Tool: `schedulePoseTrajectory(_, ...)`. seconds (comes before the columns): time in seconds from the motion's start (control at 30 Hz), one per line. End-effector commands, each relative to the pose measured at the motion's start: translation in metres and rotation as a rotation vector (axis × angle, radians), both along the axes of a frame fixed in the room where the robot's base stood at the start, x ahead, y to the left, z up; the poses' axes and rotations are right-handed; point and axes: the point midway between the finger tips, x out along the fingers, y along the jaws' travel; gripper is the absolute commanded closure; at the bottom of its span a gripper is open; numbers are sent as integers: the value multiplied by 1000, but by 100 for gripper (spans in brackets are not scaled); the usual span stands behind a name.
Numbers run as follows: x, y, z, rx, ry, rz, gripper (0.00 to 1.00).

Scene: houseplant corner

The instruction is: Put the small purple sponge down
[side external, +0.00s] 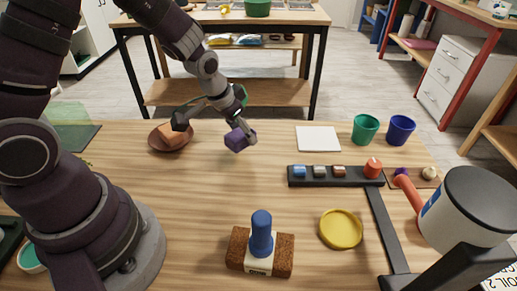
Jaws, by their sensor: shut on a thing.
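The small purple sponge (237,140) is a small block in the middle of the side external view, tilted. My gripper (227,136) is shut on it. The sponge appears to be held a little above the wooden table (200,200), though the exact gap is hard to tell. Part of the sponge is hidden by a fingertip.
A brown bowl (158,142) with an orange-brown block (172,134) is left of the sponge. A white square (318,139), green cup (365,129) and blue cup (400,130) are right. A black rack (310,176) and yellow dish (341,229) lie nearer. Table below the sponge is clear.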

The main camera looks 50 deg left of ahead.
Motion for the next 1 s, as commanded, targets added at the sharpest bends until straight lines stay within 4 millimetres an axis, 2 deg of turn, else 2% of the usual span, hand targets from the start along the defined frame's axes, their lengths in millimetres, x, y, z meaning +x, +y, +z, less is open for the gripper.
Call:
schedulePoseTrajectory(0.03,13,1,-2,0,-1,1,82)
schedulePoseTrajectory(0.2,44,4,-5,0,0,1,82)
schedulePoseTrajectory(0.6,98,8,-10,0,1,3,82)
schedulePoseTrajectory(0.77,115,10,-12,0,1,3,82)
schedulePoseTrajectory(0.93,122,10,-12,0,2,3,82)
schedulePoseTrajectory(0.97,124,10,-13,0,1,3,82)
schedulePoseTrajectory(1.0,123,10,-24,0,6,3,82)
